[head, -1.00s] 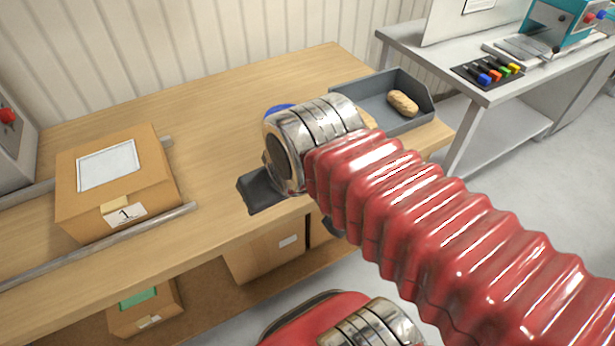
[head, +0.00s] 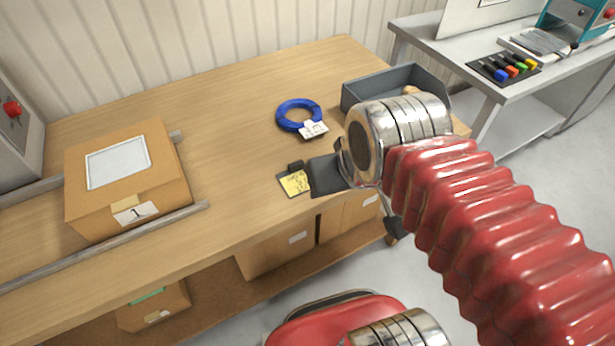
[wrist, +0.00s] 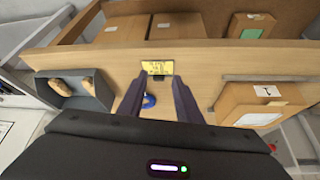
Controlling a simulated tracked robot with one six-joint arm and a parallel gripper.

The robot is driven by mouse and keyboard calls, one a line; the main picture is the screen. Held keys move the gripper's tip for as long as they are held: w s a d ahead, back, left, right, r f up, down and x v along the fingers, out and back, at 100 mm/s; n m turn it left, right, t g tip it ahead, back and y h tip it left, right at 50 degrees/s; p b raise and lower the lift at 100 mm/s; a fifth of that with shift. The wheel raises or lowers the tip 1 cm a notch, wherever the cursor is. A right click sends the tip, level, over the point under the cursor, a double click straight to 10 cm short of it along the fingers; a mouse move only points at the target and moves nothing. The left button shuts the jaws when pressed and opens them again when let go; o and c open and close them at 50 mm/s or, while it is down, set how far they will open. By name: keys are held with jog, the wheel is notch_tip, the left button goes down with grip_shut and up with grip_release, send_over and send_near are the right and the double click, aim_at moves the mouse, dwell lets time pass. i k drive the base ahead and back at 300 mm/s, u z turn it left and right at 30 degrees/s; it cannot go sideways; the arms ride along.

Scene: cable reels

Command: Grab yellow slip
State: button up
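The yellow slip (head: 294,184) lies flat near the front edge of the wooden bench, with dark handwriting on it and a small black clip (head: 296,167) at its back edge. In the wrist view the slip (wrist: 157,66) shows beyond the fingertips, between their lines. My gripper (wrist: 157,82) is open and empty, its two dark fingers spread apart. In the head view my gripper (head: 360,200) is to the right of the slip, one dark finger close beside it in the picture. I cannot tell its exact height above the bench.
A blue cable coil (head: 297,114) with a white tag lies behind the slip. A grey tray (head: 378,86) stands at the bench's right end. A cardboard box (head: 124,180) marked 1 sits between metal rails at left. More boxes (head: 275,252) are under the bench.

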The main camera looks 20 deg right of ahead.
aim_at(293, 181)
jog(key=k, duration=1.35)
jog(key=u, duration=0.55)
jog(key=i, duration=0.95)
jog(key=u, duration=0.4)
